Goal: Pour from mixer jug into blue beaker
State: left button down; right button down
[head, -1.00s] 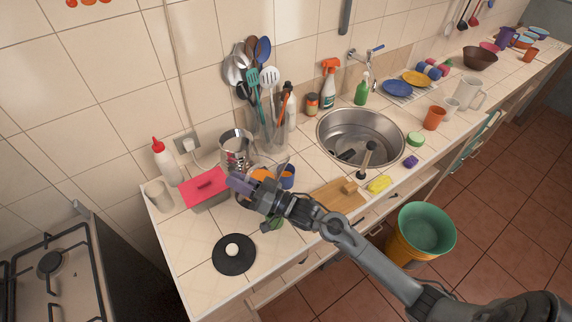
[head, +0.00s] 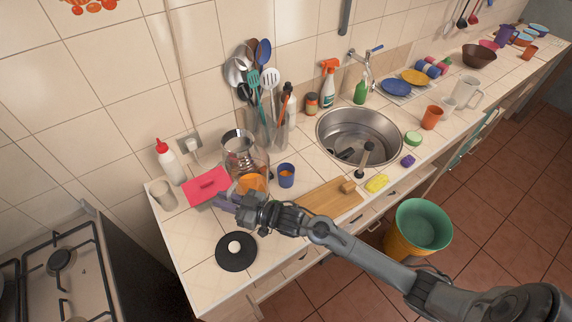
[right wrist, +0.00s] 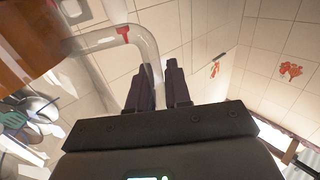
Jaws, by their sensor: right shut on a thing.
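The mixer jug (head: 262,166) is clear, with orange liquid (head: 253,184) low inside it, and looks roughly upright. My right gripper (head: 226,201) is at its front left and shut on its handle. In the right wrist view, the clear handle (right wrist: 150,48) runs to the fingers (right wrist: 166,84), with the orange liquid (right wrist: 38,40) at the upper left. Whether the jug's base touches the counter is hidden by my gripper. My left gripper is not in view.
A metal cylinder (head: 236,140) and a utensil holder (head: 281,132) stand behind the jug. A red-lidded box (head: 207,187) is to its left. A black round mat with a white knob (head: 236,252) lies in front. A wooden board (head: 330,198) lies right of the gripper.

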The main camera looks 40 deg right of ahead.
aim_at(228, 193)
jog(key=shift+r, duration=0.15)
notch_tip(228, 193, up, 5)
jog(key=p, duration=0.4)
dwell(0.4)
